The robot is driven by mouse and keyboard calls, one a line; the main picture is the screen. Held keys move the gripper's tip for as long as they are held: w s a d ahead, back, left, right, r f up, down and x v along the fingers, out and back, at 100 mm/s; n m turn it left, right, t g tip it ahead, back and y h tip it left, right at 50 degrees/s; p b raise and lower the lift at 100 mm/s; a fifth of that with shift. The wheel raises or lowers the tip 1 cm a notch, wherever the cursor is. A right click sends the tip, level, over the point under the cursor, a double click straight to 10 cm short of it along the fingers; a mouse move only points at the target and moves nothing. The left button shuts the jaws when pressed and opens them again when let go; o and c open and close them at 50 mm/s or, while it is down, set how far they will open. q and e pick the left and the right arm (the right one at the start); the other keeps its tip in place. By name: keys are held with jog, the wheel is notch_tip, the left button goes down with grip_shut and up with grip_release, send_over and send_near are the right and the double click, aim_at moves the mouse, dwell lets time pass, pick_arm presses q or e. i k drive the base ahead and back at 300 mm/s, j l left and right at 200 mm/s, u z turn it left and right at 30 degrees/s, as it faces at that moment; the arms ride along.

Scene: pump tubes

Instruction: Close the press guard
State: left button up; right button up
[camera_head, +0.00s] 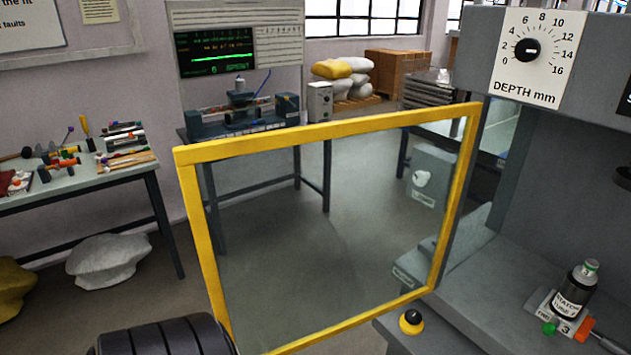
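The press guard (320,128) is a clear panel in a yellow frame. It stands swung out to the left from the press (535,170), joined near the press's left edge, so it is open. The press front on the right is uncovered. A dark rounded ribbed part (165,338) at the bottom left, in front of the guard's lower left corner, seems to belong to my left arm. No fingertips of either gripper show, so I cannot see contact with the guard.
Inside the press stand a dark bottle (577,288) and small coloured parts. A black-and-yellow button (411,321) sits on the press's front ledge. A depth dial (527,50) is above. A tool bench (75,185) is at left.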

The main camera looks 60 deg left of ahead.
aim_at(185, 156)
jog(key=k+j+z, duration=0.25)
jog(key=k+j, duration=0.2)
jog(key=j, duration=0.2)
jog(key=k+j+z, duration=0.25)
jog(key=k+j, duration=0.25)
jog(key=j+z, duration=0.4)
jog(key=j, duration=1.35)
